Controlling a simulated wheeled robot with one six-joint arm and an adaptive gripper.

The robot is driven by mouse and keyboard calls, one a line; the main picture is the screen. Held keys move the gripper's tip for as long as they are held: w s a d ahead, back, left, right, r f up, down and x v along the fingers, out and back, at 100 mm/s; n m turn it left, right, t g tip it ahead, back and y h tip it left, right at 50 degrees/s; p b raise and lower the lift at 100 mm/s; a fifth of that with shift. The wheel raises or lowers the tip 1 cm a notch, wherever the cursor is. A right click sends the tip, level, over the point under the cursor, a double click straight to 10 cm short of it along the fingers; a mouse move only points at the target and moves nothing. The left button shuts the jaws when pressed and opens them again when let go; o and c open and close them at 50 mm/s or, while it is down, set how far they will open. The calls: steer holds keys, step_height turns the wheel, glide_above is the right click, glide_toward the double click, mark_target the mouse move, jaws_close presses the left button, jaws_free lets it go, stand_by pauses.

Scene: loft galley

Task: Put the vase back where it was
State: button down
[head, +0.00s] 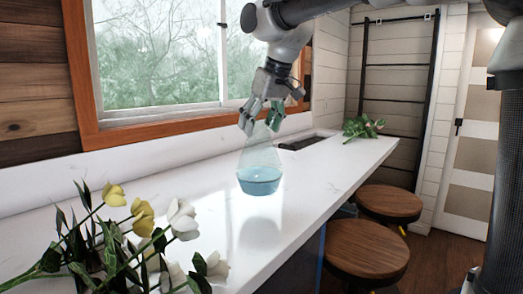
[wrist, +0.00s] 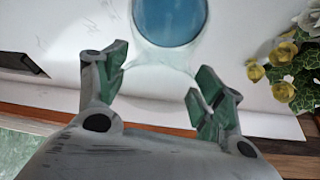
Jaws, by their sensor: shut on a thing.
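The vase is a clear glass flask, narrow at the neck and wide below, with blue liquid (head: 260,180) in its base. My gripper (head: 262,118) comes down from above and is shut on the vase's upper neck. The vase is upright, and a soft shadow lies on the white counter (head: 325,160) below and apart from its base, so it appears to hang above the counter. In the wrist view the green-padded fingers of my gripper (wrist: 165,78) stand on either side of the clear neck, with the blue base of the vase (wrist: 170,20) beyond them.
Yellow and white flowers (head: 140,235) fill the near left. Another leafy bunch (head: 362,128) lies at the counter's far end, near a dark inset (head: 303,142). A window (head: 160,55) backs the counter. Two wooden stools (head: 366,250) stand along its front edge.

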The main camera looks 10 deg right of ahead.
mark_target(261, 139)
steer(key=shift+f, duration=2.45)
steer(key=shift+c, duration=1.1)
jaws_free()
steer(key=shift+s+d+r, duration=0.1)
steer(key=shift+r, duration=0.25)
steer(key=v, duration=1.1)
steer(key=shift+s+r, duration=0.15)
steer(key=shift+s, duration=0.05)
